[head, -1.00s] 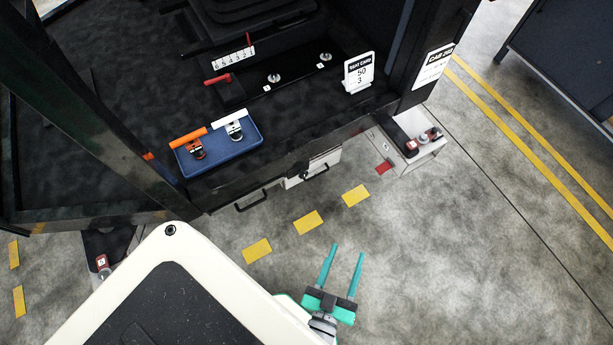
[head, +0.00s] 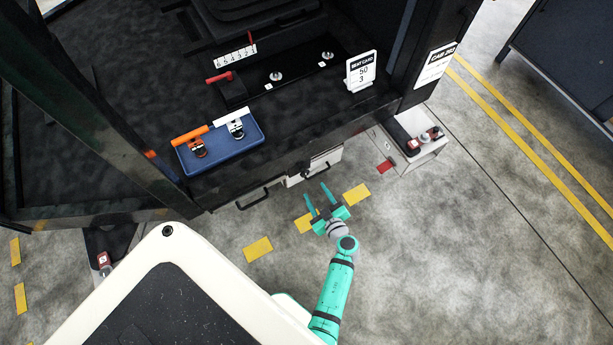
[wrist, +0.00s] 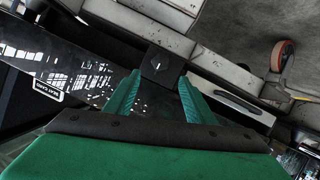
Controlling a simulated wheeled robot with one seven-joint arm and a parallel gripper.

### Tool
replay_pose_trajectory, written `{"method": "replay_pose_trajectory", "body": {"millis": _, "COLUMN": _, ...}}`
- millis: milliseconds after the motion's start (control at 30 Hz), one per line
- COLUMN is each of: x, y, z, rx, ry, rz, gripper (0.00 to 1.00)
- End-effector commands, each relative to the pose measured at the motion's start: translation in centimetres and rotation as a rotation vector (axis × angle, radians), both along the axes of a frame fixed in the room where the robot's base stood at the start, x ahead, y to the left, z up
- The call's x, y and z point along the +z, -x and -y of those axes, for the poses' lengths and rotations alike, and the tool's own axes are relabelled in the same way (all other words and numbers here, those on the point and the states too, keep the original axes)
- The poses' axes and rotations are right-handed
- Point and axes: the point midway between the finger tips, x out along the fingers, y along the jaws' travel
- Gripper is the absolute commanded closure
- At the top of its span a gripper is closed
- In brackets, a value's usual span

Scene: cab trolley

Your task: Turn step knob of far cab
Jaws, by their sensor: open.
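The cab (head: 300,140) fills the upper part of the head view, with a cab number sign (head: 436,63) on its right post. Below its sill is a pale step panel (head: 325,163), where a small dark knob (head: 306,173) shows. In the wrist view a dark square knob (wrist: 160,63) with a pale mark lies ahead, between the fingertips in the picture. My gripper (head: 318,194) is open and empty, below and in front of the panel. Its two teal fingers also show in the wrist view (wrist: 158,84), apart from the knob as far as I can tell.
A blue tray (head: 222,153) with an orange-handled and a white-handled tool sits on the cab floor. A red lever (head: 218,78) and a seat card (head: 360,71) stand behind. Black handles (head: 253,199) hang under the sill. A caster wheel (wrist: 282,56) shows at right in the wrist view.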

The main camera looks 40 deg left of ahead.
Motion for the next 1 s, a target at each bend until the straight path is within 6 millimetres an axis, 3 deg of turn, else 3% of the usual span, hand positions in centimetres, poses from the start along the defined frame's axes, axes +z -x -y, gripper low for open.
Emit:
{"method": "replay_pose_trajectory", "body": {"millis": 600, "x": -3.2, "y": -4.2, "z": -7.4, "rx": 0.002, "ry": -0.001, "rz": -0.001, "gripper": 0.51}}
{"method": "replay_pose_trajectory", "body": {"millis": 1000, "x": -3.9, "y": -4.9, "z": -8.7, "rx": 0.002, "ry": 0.001, "rz": 0.000, "gripper": 0.51}}
